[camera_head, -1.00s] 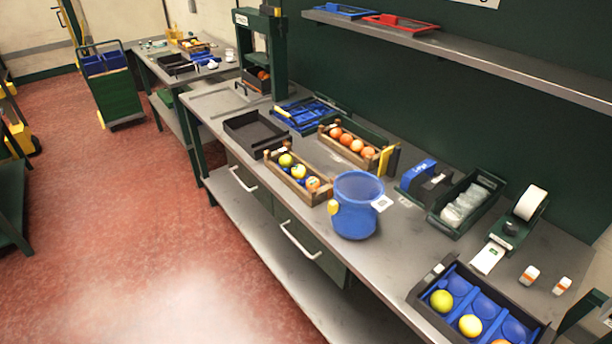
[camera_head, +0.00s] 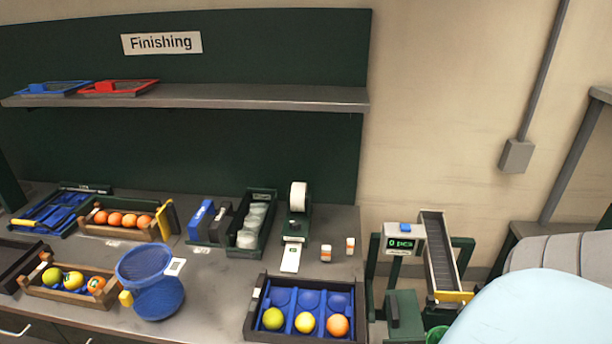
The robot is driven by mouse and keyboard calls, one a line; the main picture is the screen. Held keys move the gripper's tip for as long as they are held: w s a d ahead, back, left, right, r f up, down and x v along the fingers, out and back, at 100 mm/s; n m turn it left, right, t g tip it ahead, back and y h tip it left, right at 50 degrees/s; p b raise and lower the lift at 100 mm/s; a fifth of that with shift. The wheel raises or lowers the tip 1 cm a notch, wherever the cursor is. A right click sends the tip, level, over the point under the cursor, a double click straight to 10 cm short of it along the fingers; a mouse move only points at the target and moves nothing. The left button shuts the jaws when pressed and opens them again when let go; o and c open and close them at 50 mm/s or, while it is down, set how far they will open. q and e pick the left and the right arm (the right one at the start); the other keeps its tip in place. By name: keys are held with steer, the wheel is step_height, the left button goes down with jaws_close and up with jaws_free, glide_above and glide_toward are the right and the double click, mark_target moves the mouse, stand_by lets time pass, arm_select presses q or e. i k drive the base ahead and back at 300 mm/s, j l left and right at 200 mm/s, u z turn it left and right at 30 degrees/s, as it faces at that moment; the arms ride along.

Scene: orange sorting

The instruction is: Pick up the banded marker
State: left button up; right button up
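No pen-shaped marker can be made out clearly. Two small white pieces with orange bands stand on the workbench (camera_head: 215,302): one (camera_head: 326,253) right of the label dispenser (camera_head: 296,225), the other (camera_head: 350,245) slightly farther right. I cannot tell whether either is the banded marker. A blue tool tray (camera_head: 48,212) at the left holds small items too small to tell apart. Neither of my grippers is in view.
A blue mesh bin (camera_head: 152,282), crates of oranges (camera_head: 117,232) and mixed fruit (camera_head: 70,292), and a black sorting tray (camera_head: 250,318) stand on the bench. A shelf (camera_head: 240,97) overhangs the back. A counter with a conveyor (camera_head: 440,255) stands right of the bench.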

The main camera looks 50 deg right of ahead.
mark_target(350, 244)
steer(key=z, duration=1.8)
